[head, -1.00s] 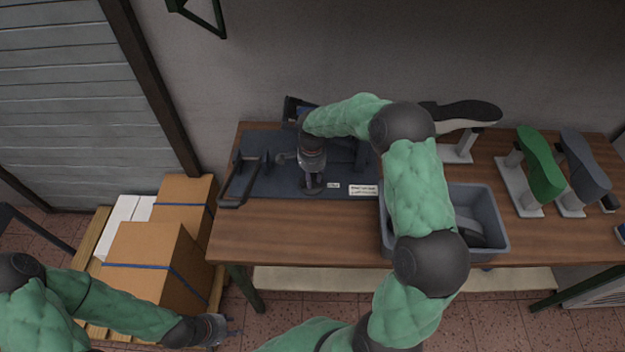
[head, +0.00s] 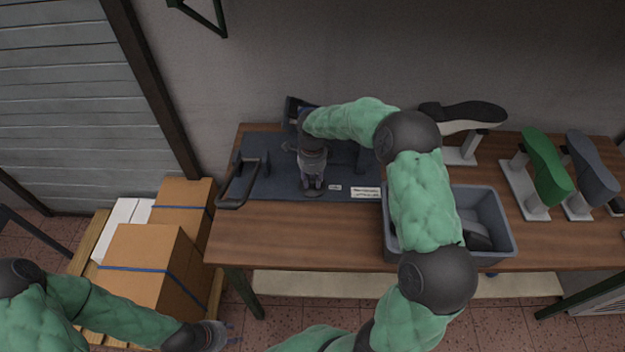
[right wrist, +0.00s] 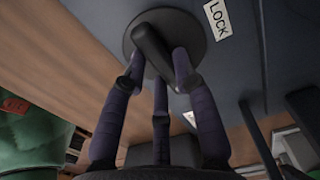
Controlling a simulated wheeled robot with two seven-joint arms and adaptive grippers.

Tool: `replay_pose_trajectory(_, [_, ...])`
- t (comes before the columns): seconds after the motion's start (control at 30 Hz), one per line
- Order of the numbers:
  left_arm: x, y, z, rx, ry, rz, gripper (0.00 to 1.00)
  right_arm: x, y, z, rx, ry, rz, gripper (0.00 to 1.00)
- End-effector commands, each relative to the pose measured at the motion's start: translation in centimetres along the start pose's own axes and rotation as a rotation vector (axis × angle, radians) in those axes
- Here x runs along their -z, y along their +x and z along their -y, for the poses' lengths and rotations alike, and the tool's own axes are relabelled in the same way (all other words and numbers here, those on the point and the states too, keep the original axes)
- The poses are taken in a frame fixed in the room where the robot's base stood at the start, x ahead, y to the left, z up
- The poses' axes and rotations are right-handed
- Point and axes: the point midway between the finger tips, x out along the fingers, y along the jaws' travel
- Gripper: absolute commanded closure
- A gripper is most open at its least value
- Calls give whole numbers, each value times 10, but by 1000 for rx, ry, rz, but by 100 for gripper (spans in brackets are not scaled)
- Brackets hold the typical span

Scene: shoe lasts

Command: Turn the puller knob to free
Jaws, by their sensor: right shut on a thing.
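The puller knob (right wrist: 152,48) is a dark bar on a round dark disc (right wrist: 190,30), seen in the right wrist view. A white label reading LOCK (right wrist: 217,17) sits beside the disc. My right gripper (right wrist: 160,75) is shut on the knob, with fingers on both sides of the bar. In the head view my right gripper (head: 313,186) points down at the front of the dark base plate (head: 270,190), and its fingers mostly hide the knob. My left gripper (head: 234,334) is open and empty, low in front of the bench and away from the knob.
A dark bar handle (head: 240,190) stands at the plate's left end. A grey bin (head: 490,210) is right of the plate, partly behind my right arm. Green (head: 545,165) and grey (head: 588,165) lasts stand further right. Cardboard boxes (head: 140,260) are at left. The bench front-left is clear.

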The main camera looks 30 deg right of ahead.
Motion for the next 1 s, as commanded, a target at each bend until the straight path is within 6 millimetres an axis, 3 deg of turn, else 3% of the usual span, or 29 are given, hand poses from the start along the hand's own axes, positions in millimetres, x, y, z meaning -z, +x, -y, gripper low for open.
replay_pose_trajectory(0.47, [0,0,0,0,0,0,60,-1,-1,1,3,15,2,100])
replay_pose_trajectory(0.5, [0,0,0,0,0,0,60,-1,-1,1,3,15,2,63])
replay_pose_trajectory(0.57, [0,0,0,0,0,0,60,-1,-1,1,2,14,2,47])
replay_pose_trajectory(1.0, [0,0,0,0,0,0,60,0,-7,1,3,12,1,47])
